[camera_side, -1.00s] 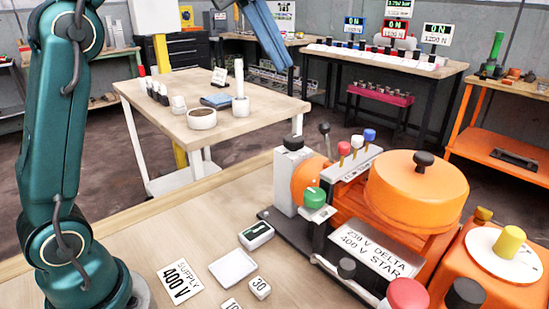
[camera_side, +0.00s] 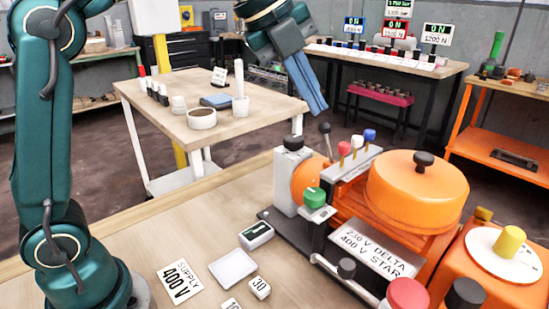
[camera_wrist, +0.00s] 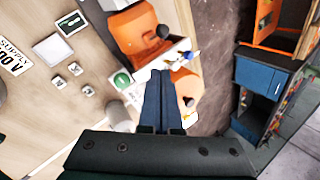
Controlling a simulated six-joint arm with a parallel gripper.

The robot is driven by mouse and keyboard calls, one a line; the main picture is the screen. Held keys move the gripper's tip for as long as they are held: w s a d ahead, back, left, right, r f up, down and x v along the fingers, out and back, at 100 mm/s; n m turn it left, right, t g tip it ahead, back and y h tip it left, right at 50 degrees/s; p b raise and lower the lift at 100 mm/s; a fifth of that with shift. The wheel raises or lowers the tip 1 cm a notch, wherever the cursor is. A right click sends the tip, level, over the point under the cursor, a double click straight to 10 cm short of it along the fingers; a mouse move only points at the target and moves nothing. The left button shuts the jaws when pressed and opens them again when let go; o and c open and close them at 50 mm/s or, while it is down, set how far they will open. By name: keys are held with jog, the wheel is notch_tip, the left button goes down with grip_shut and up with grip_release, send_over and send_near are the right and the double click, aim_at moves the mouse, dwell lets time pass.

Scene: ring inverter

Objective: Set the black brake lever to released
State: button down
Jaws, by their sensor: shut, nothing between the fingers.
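The black brake lever (camera_side: 325,129) looks to be the thin upright stem with a dark round knob at the back of the orange machine. It leans slightly to the left in the side view. My gripper (camera_side: 318,111) has its blue fingers together, empty, pointing down above and behind the lever's knob; a gap shows between them. In the wrist view the shut fingers (camera_wrist: 161,74) reach toward the machine. I cannot make out the lever for certain there; the fingers may hide it.
A grey block with a black knob (camera_side: 293,143) stands left of the lever. A large orange drum (camera_side: 415,195) is at right. A white tray (camera_side: 233,268) lies on the bench.

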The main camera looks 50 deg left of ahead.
aim_at(328, 144)
jog(key=shift+w+a+f, duration=0.25)
jog(key=shift+w+f, duration=0.35)
jog(key=shift+f, duration=0.1)
jog(key=shift+w+a+f, duration=0.25)
jog(key=shift+w+f, duration=0.4)
jog(key=shift+w+a+f, duration=0.25)
jog(key=shift+w+f, duration=0.35)
jog(key=shift+f, duration=0.1)
